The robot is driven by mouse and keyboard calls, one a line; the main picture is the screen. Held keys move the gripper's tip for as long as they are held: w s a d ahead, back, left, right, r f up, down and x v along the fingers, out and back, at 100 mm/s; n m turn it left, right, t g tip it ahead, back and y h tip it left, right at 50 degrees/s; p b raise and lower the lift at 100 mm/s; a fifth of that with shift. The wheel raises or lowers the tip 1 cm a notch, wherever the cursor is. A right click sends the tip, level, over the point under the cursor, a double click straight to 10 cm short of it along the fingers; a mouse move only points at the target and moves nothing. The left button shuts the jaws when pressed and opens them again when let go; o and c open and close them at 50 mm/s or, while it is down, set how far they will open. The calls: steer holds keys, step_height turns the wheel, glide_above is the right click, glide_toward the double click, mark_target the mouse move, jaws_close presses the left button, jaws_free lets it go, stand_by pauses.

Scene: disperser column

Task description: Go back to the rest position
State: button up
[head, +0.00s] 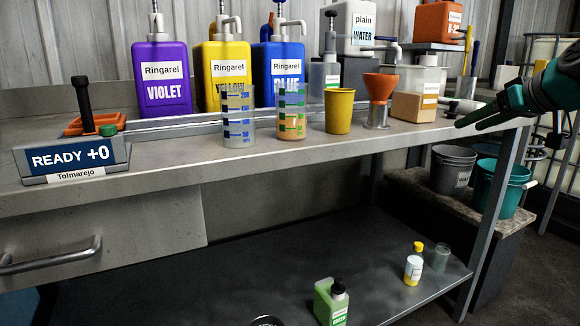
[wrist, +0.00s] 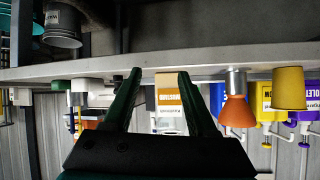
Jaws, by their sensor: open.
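My gripper (head: 462,122) is at the right of the head view, over the right end of the bench (head: 300,155). Its dark green fingers point left. In the wrist view, which is upside down, the two fingers (wrist: 160,74) are spread apart with nothing held between them. A tan box (head: 413,106) stands on the bench to the left of the fingers. No marker of the rest position shows.
Two marked beakers (head: 239,118) (head: 291,112), a yellow cup (head: 339,112) and an orange funnel (head: 380,88) stand along the bench. Violet (head: 160,70), yellow and blue dispensers stand behind. A grey bucket (head: 452,170) and teal bucket (head: 505,188) sit low at right. Bottles stand on the lower shelf.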

steer(key=s+a+f+n+g+y+p, duration=0.1)
steer(key=s+a+f+g, duration=0.35)
steer(key=a+f, duration=0.55)
steer(key=s+a+f+g+p, duration=0.1)
steer(key=s+a+f+g, duration=0.35)
steer(key=a, duration=1.05)
steer(key=s+a+f+m+g+h+p, duration=0.1)
steer(key=s+f+g, duration=0.1)
steer(key=s+f, duration=0.8)
steer(key=s+f+m+g+h+p, duration=0.1)
steer(key=s+f+g+h, duration=0.1)
steer(key=s+f, duration=0.8)
steer(key=s, duration=0.7)
steer(key=shift+a, duration=0.4)
